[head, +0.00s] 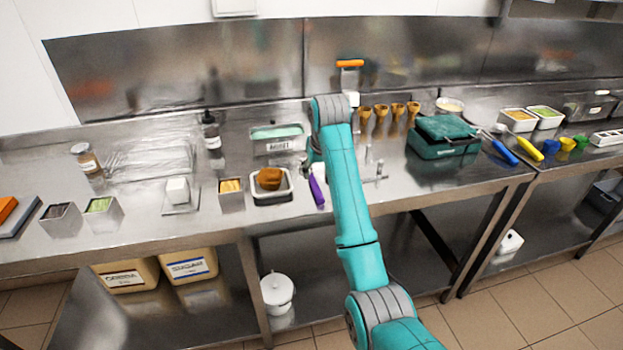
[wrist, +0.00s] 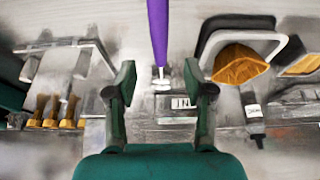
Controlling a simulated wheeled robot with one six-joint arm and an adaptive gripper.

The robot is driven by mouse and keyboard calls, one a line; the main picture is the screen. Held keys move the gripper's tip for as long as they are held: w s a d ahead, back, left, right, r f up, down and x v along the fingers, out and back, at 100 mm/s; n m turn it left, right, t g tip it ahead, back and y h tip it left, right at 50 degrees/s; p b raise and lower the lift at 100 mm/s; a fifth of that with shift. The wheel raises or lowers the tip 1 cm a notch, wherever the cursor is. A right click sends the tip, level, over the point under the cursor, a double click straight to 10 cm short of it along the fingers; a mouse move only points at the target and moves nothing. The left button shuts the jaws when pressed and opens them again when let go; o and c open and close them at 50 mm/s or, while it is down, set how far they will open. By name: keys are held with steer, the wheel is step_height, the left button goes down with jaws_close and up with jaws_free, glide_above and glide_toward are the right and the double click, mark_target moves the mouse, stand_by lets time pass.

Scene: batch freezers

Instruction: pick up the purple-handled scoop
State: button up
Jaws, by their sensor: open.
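The purple-handled scoop (head: 317,190) lies on the steel counter beside a white tub of brown food, its handle toward the front edge. In the wrist view its purple handle (wrist: 157,32) runs down from the top edge, with a small pale metal part below it, in line with the gap between my fingers. My gripper (wrist: 160,82) is open, one green finger on each side of that gap. I see no contact with the scoop. In the head view my teal arm ends just behind the scoop and hides most of the gripper and the scoop's far end.
The tub of brown food (head: 288,197) stands close left of the scoop, with a yellow-filled container (head: 231,200) beyond it. A metal tap-like fitting (head: 378,178) is to the right. Cones (head: 381,112) in a holder and a green box (head: 430,150) stand farther right.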

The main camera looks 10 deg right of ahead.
mark_target(315, 185)
steer(key=shift+x, duration=3.55)
steer(key=shift+f, duration=0.15)
steer(key=shift+c, duration=0.2)
steer(key=shift+s, duration=0.1)
jaws_close()
